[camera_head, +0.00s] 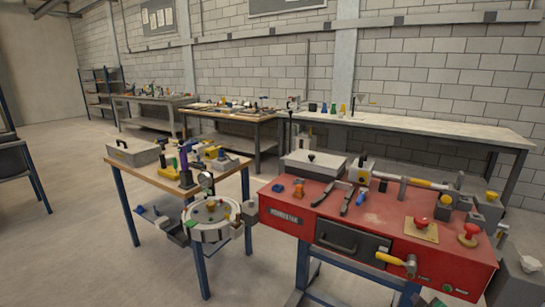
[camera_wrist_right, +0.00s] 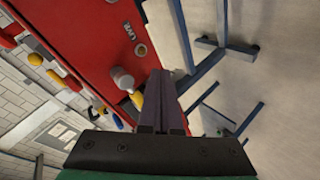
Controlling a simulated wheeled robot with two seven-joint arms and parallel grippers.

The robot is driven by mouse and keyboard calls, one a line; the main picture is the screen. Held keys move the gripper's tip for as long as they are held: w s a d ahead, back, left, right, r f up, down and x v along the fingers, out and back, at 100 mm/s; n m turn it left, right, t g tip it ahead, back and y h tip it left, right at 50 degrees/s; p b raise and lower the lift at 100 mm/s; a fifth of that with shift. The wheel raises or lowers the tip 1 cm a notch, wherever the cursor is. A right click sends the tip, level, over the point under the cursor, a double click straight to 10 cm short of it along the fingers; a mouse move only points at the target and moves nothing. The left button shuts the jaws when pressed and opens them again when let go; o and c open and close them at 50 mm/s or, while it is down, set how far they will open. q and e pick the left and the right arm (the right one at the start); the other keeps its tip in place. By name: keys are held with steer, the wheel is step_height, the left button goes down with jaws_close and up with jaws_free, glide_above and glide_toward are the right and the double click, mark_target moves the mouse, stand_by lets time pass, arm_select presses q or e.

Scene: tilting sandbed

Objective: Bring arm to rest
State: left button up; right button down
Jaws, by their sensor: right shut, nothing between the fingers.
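My right gripper (camera_wrist_right: 160,78) shows in the right wrist view. Its two dark fingers lie together, shut, with nothing between them. I cannot tell whether the fingers touch anything. My left gripper is in neither view.
The red bench (camera_head: 285,222) carries tongs (camera_head: 345,197), red buttons and a grey box (camera_head: 315,164). Long benches line the wall.

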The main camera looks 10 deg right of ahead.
steer(key=s+a+f+m+g+y, duration=0.2)
steer(key=s+a+f+g+y, duration=0.15)
steer(key=s+a, duration=0.6)
steer(key=s+a+f+m+g+y, duration=0.2)
steer(key=s+a+g, duration=0.3)
steer(key=a, duration=0.8)
steer(key=s+f+p, duration=0.1)
steer(key=s+f, duration=0.1)
steer(key=f, duration=0.9)
steer(key=s+f+p, duration=0.2)
steer(key=s+f, duration=0.1)
steer(key=f, duration=0.8)
steer(key=s+d+f, duration=0.1)
steer(key=s+f, duration=0.4)
steer(key=s, duration=0.2)
steer(key=s+d+f+g+p, duration=0.1)
steer(key=s+f, duration=0.4)
steer(key=s, duration=0.3)
steer(key=shift+s+d+f, duration=0.25)
steer(key=shift+d+f, duration=0.1)
steer(key=shift+f, duration=0.05)
steer(key=shift+h, duration=0.25)
